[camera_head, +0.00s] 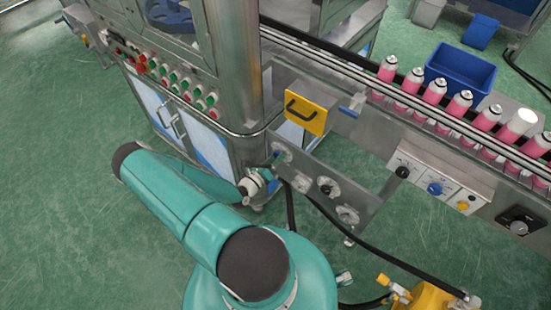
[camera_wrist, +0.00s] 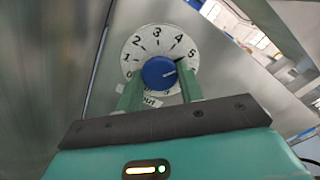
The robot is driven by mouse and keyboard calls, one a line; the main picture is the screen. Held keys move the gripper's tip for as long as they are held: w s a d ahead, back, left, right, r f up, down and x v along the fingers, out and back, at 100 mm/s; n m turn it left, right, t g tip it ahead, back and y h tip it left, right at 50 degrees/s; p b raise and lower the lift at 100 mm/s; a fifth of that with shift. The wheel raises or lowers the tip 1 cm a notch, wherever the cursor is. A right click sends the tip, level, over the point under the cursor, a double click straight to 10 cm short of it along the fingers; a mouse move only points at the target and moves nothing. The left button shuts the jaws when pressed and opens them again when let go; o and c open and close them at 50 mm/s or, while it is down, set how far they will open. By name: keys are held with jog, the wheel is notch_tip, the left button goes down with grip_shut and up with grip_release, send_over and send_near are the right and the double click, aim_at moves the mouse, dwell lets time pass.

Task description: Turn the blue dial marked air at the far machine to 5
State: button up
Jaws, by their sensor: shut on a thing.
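In the wrist view, a blue dial (camera_wrist: 158,72) sits on a round white scale plate (camera_wrist: 157,35) with black numbers rising clockwise; 0 to 5 can be read. A pale pointer mark on the knob points right, below the 5. My gripper (camera_wrist: 160,88) has its two green fingers on either side of the knob and is shut on it. The fingers hide the lower scale and part of a small label under it. In the head view, my gripper (camera_head: 270,165) is at the left end of a metal panel (camera_head: 305,170); the blue knob is hardly visible there.
The panel carries other dials (camera_head: 327,187) to the right. A yellow plate with a black handle (camera_head: 305,112) stands above it. A conveyor with pink cans (camera_head: 433,91) and a control box with a blue knob (camera_head: 435,188) are at right. Black hoses run below.

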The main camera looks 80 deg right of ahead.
jog(key=o, duration=1)
jog(key=v, duration=1.4)
